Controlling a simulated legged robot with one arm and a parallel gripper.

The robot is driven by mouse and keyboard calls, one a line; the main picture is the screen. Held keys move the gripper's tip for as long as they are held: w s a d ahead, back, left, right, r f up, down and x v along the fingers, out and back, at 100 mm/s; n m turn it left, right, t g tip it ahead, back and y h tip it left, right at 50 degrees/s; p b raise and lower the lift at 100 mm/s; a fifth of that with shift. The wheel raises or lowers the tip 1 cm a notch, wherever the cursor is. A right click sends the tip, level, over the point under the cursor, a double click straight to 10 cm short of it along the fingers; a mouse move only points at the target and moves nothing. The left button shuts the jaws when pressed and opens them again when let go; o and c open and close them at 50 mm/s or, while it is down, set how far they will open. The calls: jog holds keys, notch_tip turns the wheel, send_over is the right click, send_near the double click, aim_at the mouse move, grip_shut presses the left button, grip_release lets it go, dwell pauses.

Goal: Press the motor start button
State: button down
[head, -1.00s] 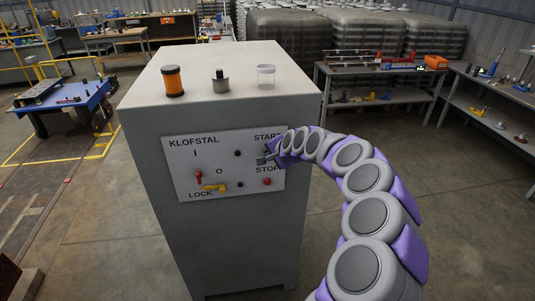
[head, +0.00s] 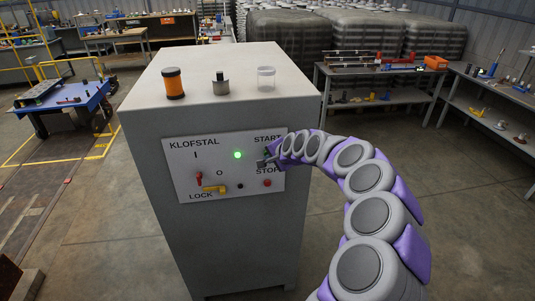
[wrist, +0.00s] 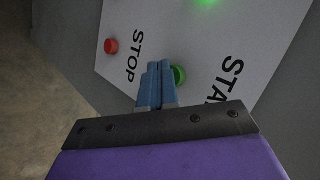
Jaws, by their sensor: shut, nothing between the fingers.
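The grey cabinet (head: 225,235) carries a white control panel (head: 220,140) labelled KLOFSTAL, START, STOP and LOCK. The green start button (wrist: 179,75) shows in the wrist view beside the START label, partly covered by my fingers. My gripper (wrist: 158,66) is shut and empty, its blue fingertips at the left edge of the start button; I cannot tell if they touch it. In the head view my gripper (head: 262,161) is at the panel's right side and hides most of the button. A green lamp (head: 238,155) on the panel is lit.
The red stop button (head: 267,183) sits below my gripper; it also shows in the wrist view (wrist: 111,46). A red switch (head: 198,176) and a yellow lock handle (head: 214,188) are at the panel's lower left. Three small items stand on the cabinet top.

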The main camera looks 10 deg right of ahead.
jog(key=shift+s, duration=0.5)
jog(key=shift+d+p, duration=0.1)
jog(key=shift+p, duration=0.2)
jog(key=shift+s+p, duration=1.15)
jog(key=shift+s, duration=1.35)
jog(key=s+a+r+n+g+b, duration=0.15)
jog(key=s+a+n, duration=0.25)
jog(key=s, duration=0.5)
jog(key=s+a+r+n+g, duration=0.3)
jog(key=s, duration=0.6)
jog(key=s+d+n+g+h+b, duration=0.1)
jog(key=s+d+g, duration=0.1)
jog(key=s, duration=0.8)
jog(key=s+d+f+n+g+h, duration=0.1)
jog(key=s+d+g, duration=0.1)
jog(key=s, duration=0.9)
jog(key=s+d+f+n+g+h+b, duration=0.1)
jog(key=s+d+n+g, duration=0.1)
jog(key=s, duration=0.9)
jog(key=shift+s+d+f+h+b, duration=0.25)
jog(key=shift+d+h+b, duration=0.05)
jog(key=shift+h+b, duration=0.1)
